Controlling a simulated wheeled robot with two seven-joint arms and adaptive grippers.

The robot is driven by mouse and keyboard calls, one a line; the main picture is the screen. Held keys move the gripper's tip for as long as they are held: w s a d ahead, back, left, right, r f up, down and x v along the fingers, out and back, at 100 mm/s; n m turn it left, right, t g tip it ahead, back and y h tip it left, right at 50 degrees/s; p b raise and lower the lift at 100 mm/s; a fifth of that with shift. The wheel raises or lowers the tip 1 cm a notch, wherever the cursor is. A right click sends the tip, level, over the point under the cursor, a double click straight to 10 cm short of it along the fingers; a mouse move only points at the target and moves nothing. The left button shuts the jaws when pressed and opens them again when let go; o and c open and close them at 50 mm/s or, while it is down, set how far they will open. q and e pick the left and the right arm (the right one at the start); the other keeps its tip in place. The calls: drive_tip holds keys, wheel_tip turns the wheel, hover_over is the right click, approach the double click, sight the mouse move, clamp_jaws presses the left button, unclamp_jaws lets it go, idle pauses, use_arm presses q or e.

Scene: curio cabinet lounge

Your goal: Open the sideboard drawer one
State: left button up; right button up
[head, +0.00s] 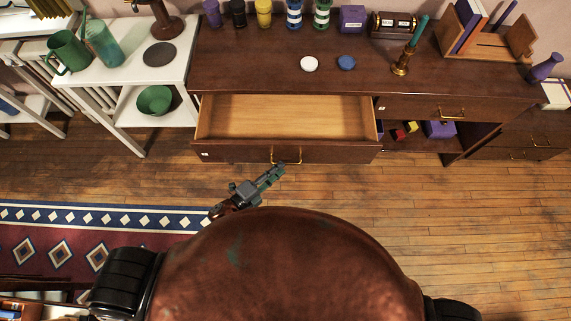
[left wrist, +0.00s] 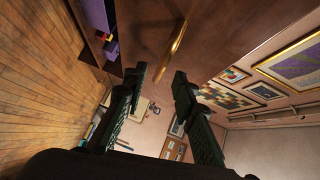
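The left drawer (head: 230,153) of the dark brown sideboard (head: 240,60) is pulled out, and its pale wooden inside is empty. Its front carries a small white label and a brass handle (head: 272,156). My left gripper (head: 280,170) is just in front of that handle. In the left wrist view the two dark fingers (left wrist: 160,75) stand apart with nothing gripped between them. The brass handle (left wrist: 178,38) lies just beyond the fingertips there. My right gripper is not in view.
The sideboard's right drawer (head: 420,108) is shut, above an open shelf with blocks and a purple box (head: 440,129). Jars, a white disc (head: 309,64) and a candlestick (head: 402,65) stand on top. A white side table (head: 130,75) is at left. Floor in front is clear.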

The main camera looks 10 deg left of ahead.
use_arm(q)
drive_tip(key=v, duration=0.7)
idle(0.4)
drive_tip(key=s+a+f+n+g+y, duration=0.1)
drive_tip(key=a+f+n+y, duration=0.3)
drive_tip(key=f, duration=0.5)
drive_tip(key=s+a+f+n+g+y, duration=0.1)
drive_tip(key=a+f+n, duration=0.2)
drive_tip(key=a+f, duration=0.45)
drive_tip(key=s+a+f+n+g+y, duration=0.1)
drive_tip(key=s+a+f+n, duration=0.15)
drive_tip(key=f, duration=0.25)
drive_tip(key=s+a+f+n+g+y+p, duration=0.1)
drive_tip(key=s+f+n, duration=0.15)
drive_tip(key=f, duration=0.25)
drive_tip(key=s+a+f+n+g+y, duration=0.1)
drive_tip(key=s+a+f, duration=0.1)
drive_tip(key=s+f, duration=0.25)
drive_tip(key=s+a+f+n+g, duration=0.1)
drive_tip(key=s+f+n+g, duration=0.1)
drive_tip(key=s+f, duration=0.3)
drive_tip(key=s+a+f+n+g+y, duration=0.1)
drive_tip(key=s+f+n+g, duration=0.2)
drive_tip(key=s, duration=1.1)
drive_tip(key=s+a+f+n+g+y+p, duration=0.1)
drive_tip(key=s+f+n+g, duration=0.1)
drive_tip(key=s+f+n, duration=0.2)
drive_tip(key=s+f, duration=0.3)
drive_tip(key=s, duration=0.2)
drive_tip(key=shift+s+g, duration=0.3)
